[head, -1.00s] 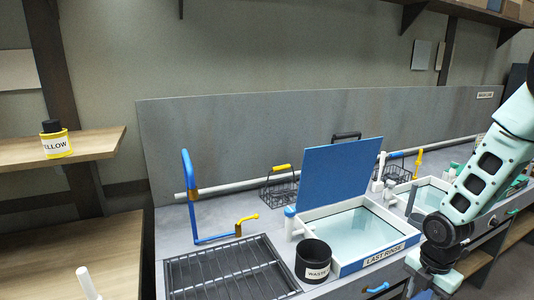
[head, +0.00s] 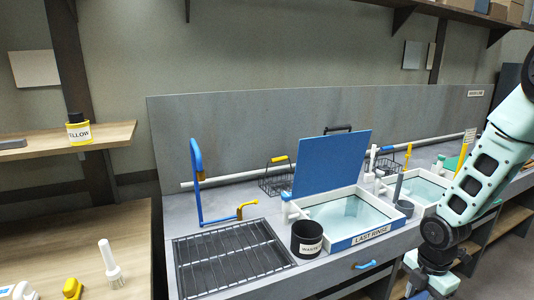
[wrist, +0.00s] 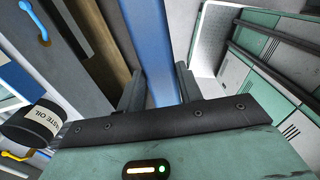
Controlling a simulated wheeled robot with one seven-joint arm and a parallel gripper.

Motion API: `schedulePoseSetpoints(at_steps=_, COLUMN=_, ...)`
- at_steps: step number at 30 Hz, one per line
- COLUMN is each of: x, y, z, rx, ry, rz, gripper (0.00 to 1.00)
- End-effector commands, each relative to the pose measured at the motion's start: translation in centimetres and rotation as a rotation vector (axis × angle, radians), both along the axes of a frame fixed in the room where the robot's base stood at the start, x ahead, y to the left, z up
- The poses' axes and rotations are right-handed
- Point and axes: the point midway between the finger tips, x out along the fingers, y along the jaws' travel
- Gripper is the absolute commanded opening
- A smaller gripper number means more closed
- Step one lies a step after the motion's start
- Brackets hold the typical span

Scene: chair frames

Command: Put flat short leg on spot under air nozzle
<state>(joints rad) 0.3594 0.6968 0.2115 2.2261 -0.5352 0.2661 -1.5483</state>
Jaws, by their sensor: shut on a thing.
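My gripper (wrist: 158,92) is shut on a long flat blue bar (wrist: 150,40), seen between its two dark fingers in the wrist view. The bar appears to be the flat short leg; its far end runs out of the picture. In the head view my arm comes down at the right and the fingertips are not clear. A bent blue pipe (head: 197,190) with a yellow nozzle (head: 243,208), which looks like the air nozzle, stands at the left of the bench. A dark slatted rack (head: 230,255) lies below and in front of it. The held bar is apart from both.
A black waste oil can (head: 307,240) stands between the rack and the last rinse basin (head: 350,215), whose blue lid (head: 331,165) is raised. A wooden table (head: 80,240) at left holds a white brush (head: 110,262) and a yellow item (head: 73,288). A second basin stands right.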

Motion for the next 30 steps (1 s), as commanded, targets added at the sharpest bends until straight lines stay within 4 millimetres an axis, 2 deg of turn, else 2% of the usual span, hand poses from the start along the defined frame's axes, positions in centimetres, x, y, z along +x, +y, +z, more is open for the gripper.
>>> schedulePoseSetpoints(at_steps=11, x=0.2, y=1.3, z=-1.4, rx=0.003, ry=0.001, rz=-0.332, gripper=0.09)
schedulePoseSetpoints(at_steps=30, x=0.4, y=5.6, z=-5.9, rx=0.001, ry=0.003, rz=-1.474, gripper=0.09)
